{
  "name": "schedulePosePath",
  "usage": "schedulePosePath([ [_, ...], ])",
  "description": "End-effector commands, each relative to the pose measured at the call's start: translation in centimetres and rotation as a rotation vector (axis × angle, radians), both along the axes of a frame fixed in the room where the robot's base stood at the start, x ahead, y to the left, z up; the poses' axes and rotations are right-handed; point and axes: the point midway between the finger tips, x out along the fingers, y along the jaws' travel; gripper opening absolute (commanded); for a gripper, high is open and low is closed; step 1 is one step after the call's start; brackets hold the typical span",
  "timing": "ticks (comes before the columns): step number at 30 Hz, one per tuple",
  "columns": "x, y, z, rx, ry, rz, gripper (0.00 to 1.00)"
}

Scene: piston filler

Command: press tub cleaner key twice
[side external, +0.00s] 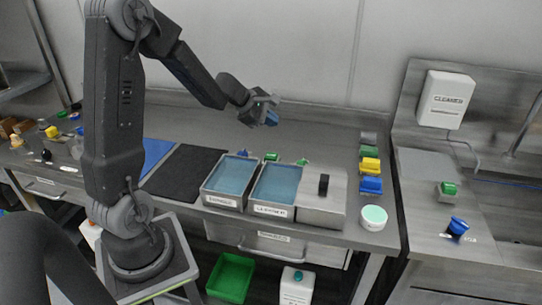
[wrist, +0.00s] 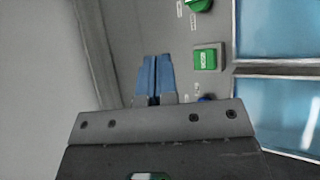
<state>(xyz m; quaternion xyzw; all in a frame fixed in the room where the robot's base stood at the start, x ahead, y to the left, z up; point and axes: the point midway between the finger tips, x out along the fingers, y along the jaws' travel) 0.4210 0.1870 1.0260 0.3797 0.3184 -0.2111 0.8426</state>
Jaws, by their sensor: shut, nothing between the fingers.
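My gripper (side external: 268,118) is shut and empty, raised in the air above the back of the counter. Its blue fingertips (wrist: 153,78) are together in the wrist view. A square green key (wrist: 207,57) with a small unreadable label lies to the right of the fingertips, apart from them. It also shows behind the tubs in the side view (side external: 271,156). A second green control (wrist: 198,4) is cut off at the top edge. The right-hand blue-filled tub (side external: 275,184) has a front label that seems to read "CLEANER". I cannot read which key is the tub cleaner key.
A left tub (side external: 228,176) stands beside it. A blue knob (side external: 243,153) is behind the tubs. Yellow (side external: 370,165) and blue (side external: 371,185) blocks and a round white tub (side external: 374,217) stand right. A wall box (side external: 446,99) hangs above another green key (side external: 448,188).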

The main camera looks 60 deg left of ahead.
Motion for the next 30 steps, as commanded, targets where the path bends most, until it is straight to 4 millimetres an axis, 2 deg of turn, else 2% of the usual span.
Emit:
schedulePosePath([
  [7, 0.0, -0.1, -0.1, 0.001, 0.001, -0.004, 0.00],
  [11, 0.0, -0.2, -0.9, 0.000, 0.001, -0.006, 0.00],
  [24, 0.0, -0.2, -6.7, 0.000, 0.004, -0.007, 0.00],
  [30, 0.0, -0.1, -8.3, 0.001, 0.001, -0.006, 0.00],
])
